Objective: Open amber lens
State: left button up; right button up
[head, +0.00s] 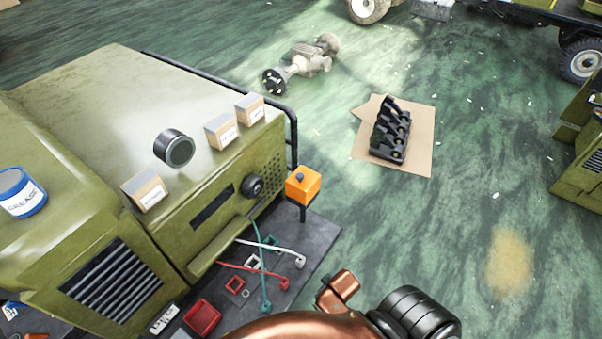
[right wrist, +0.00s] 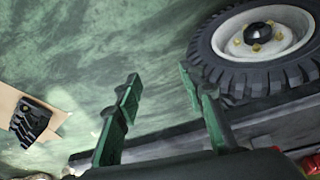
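An orange, box-shaped lamp, which looks like the amber lens (head: 303,186), stands on a dark post at the front corner of a green vehicle body in the head view. A small dark knob sits on its top, and it looks closed. My right gripper (right wrist: 158,76) shows only in the right wrist view. Its two green fingers are apart with nothing between them. The amber lens is not in that view. My left gripper is not in view; copper and black arm parts of mine show at the bottom of the head view.
The green vehicle body (head: 150,90) carries cartons, a black cylinder (head: 174,148) and a grease tub (head: 22,192). Cables (head: 262,262) and a red tray (head: 202,318) lie below. Black parts lie on cardboard (head: 420,150). A wheel (right wrist: 255,45) is near my right gripper.

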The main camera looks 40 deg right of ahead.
notch_tip(320, 180, up, 7)
jog(key=w+d+t+p, duration=0.1)
jog(key=w+d, duration=0.1)
jog(key=w, duration=0.1)
jog(key=m+t+h+p, duration=0.1)
jog(key=m+t+p, duration=0.1)
jog(key=t, duration=1.2)
send_near(302, 178)
jog(key=w, duration=0.9)
jog(key=w+d+p, duration=0.1)
jog(key=w, duration=0.1)
jog(key=shift+w+d+r, duration=0.1)
jog(key=shift+w+r, duration=0.05)
jog(key=shift+r, duration=0.1)
jog(key=shift+c, duration=0.3)
grip_shut()
